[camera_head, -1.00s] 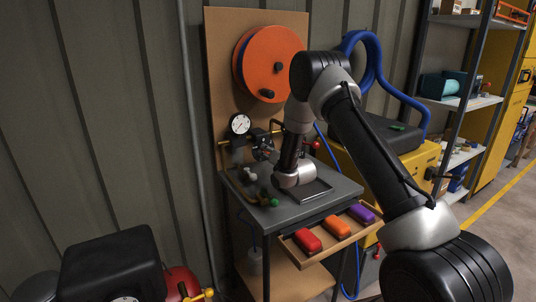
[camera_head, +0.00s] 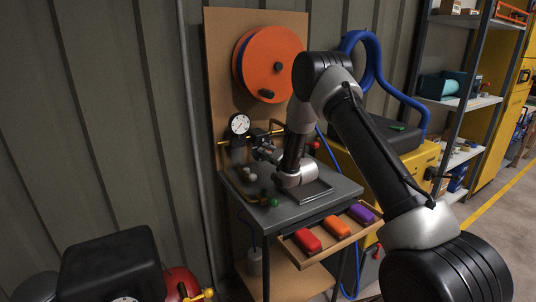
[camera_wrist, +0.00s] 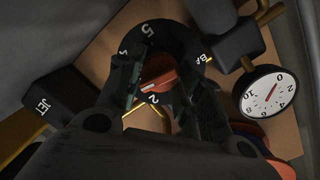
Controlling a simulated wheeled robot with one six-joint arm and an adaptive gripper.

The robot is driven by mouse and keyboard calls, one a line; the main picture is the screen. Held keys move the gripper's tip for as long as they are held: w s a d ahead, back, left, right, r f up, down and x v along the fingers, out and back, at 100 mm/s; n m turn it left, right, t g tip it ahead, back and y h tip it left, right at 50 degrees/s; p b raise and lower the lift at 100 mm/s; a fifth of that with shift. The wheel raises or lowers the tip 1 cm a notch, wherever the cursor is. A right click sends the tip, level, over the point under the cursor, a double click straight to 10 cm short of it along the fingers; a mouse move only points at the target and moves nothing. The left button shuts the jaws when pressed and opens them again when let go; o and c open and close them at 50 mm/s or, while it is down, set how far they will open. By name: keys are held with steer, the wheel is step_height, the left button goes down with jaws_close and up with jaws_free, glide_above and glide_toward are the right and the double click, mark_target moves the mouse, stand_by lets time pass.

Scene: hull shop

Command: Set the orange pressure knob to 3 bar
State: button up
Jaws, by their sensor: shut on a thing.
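The orange pressure knob (camera_wrist: 160,72) sits inside a dark ring with white numerals in the wrist view. A 5 and a 2 are readable; other figures are partly hidden. A white mark on the knob's lower left lies just above the 2; its exact reading is unclear. My gripper (camera_wrist: 163,88) is shut on the knob, one dark finger on each side. In the head view my gripper (camera_head: 266,153) reaches left to the regulator below the gauge and hides the knob. The round white pressure gauge (camera_wrist: 269,93) has a reddish needle; it also shows in the head view (camera_head: 240,124).
A grey bench top (camera_head: 325,198) lies under my wrist, with small fittings at its left. An open drawer (camera_head: 330,240) holds red, orange and purple cases. An orange hose reel (camera_head: 273,62) hangs above. A yellow machine (camera_head: 372,165) stands right.

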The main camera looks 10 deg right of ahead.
steer(key=o, duration=1.1)
steer(key=shift+c, duration=0.2)
steer(key=v, duration=1.2)
steer(key=shift+f, duration=0.15)
